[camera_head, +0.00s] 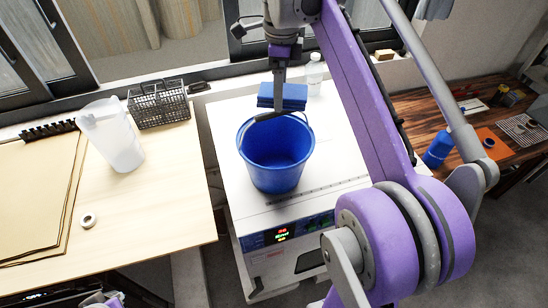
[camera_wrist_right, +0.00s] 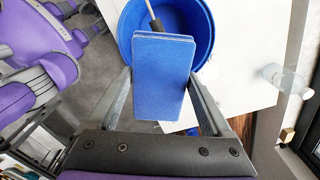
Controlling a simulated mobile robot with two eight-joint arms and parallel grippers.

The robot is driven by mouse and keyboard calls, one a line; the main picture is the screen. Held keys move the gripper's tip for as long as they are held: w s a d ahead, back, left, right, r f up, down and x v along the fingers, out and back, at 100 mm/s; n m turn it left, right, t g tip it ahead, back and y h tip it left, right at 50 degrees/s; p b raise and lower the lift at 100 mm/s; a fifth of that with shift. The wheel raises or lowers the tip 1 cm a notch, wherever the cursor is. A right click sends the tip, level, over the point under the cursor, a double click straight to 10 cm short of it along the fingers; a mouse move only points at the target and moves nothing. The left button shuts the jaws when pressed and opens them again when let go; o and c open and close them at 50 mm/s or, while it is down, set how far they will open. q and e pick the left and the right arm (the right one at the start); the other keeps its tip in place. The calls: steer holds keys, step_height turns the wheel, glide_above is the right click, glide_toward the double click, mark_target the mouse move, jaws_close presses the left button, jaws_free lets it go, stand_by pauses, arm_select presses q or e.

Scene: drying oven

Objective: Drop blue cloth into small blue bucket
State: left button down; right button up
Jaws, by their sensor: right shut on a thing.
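The blue cloth (camera_head: 290,97) is a folded, flat-faced block. My right gripper (camera_head: 279,82) is shut on it, and in the right wrist view the cloth (camera_wrist_right: 163,85) sits between the two fingers of that gripper (camera_wrist_right: 160,82). In the head view the cloth appears just beyond the far rim of the small blue bucket (camera_head: 275,160). The bucket stands upright on a white-topped machine, its inside looking empty where visible. In the right wrist view the bucket (camera_wrist_right: 203,25) lies behind the cloth, partly hidden by it. My left gripper is not in view.
The white machine top (camera_head: 225,125) has a clear bottle (camera_head: 314,78) at the back. A wooden table (camera_head: 165,205) on the left holds a white pitcher (camera_head: 112,140), a dark wire basket (camera_head: 158,104) and a tape roll (camera_head: 88,220). A blue bottle (camera_head: 438,150) stands at right.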

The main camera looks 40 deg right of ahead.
steer(key=o, duration=1.2)
steer(key=shift+o, duration=0.2)
step_height(320, 180, up, 11)
steer(key=shift+f, duration=0.1)
